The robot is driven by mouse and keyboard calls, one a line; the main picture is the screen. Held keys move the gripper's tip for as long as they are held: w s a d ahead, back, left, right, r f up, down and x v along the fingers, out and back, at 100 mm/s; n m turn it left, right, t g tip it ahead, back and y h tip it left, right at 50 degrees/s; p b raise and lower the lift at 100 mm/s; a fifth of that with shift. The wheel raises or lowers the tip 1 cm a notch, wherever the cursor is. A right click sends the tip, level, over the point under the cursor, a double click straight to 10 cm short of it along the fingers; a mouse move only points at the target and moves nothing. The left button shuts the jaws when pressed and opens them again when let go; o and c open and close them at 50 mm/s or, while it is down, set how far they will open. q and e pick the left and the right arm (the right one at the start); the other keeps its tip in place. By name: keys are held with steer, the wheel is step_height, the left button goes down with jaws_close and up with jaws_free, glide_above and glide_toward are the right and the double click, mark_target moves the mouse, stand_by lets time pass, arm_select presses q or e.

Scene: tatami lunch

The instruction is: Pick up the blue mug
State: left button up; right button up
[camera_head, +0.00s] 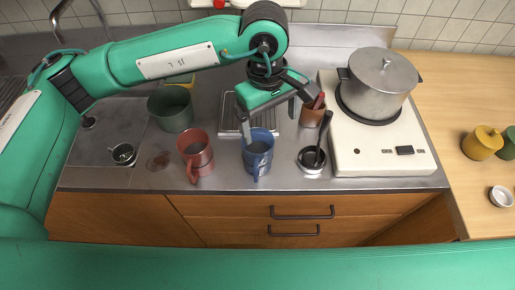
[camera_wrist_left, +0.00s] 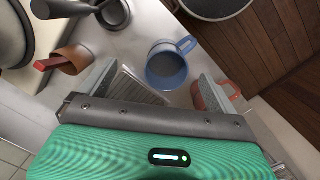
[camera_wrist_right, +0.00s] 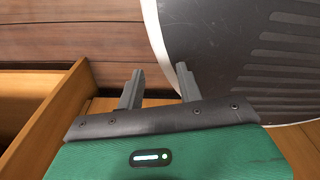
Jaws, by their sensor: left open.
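The blue mug (camera_head: 258,155) stands upright on the steel counter near its front edge, handle toward the front. My left gripper (camera_head: 268,120) is open above and just behind the mug; one finger overlaps its rim in the head view. In the left wrist view the blue mug (camera_wrist_left: 166,68) lies ahead of the gap between the spread fingers of my left gripper (camera_wrist_left: 157,88), and nothing is held. My right gripper (camera_wrist_right: 158,84) shows only in its own wrist view, its fingers apart and empty, by wood surfaces away from the mug.
A red mug (camera_head: 196,155) stands close left of the blue mug. A small pot with a dark handle (camera_head: 312,160) and a brown cup (camera_head: 312,114) are to the right. A stove (camera_head: 378,150) carries a big pot (camera_head: 381,84). A green container (camera_head: 171,110) stands behind left.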

arm_select(q)
steer(key=w+a, duration=0.1)
steer(key=y+p, duration=0.1)
steer(key=p, duration=0.1)
glide_above(259, 139)
steer(key=s, duration=0.3)
steer(key=shift+t, duration=0.3)
step_height(259, 139, down, 7)
steer(key=shift+d+f, duration=0.1)
steer(key=shift+s+f, duration=0.1)
steer(key=shift+f, duration=0.4)
steer(key=shift+s+f+p, duration=0.1)
steer(key=shift+f+p, duration=0.2)
steer(key=f, duration=0.1)
steer(key=f+p, duration=0.1)
steer(key=f, duration=0.1)
steer(key=shift+s+a+f+p, duration=0.15)
steer(key=shift+s+a+p, duration=0.1)
steer(key=shift+s+p, duration=0.05)
steer(key=shift+f, duration=0.6)
steer(key=c, duration=1.1)
arm_select(e)
steer(key=s+r, duration=0.2)
steer(key=r, duration=0.1)
steer(key=shift+s+d, duration=0.1)
steer(key=shift+s, duration=0.1)
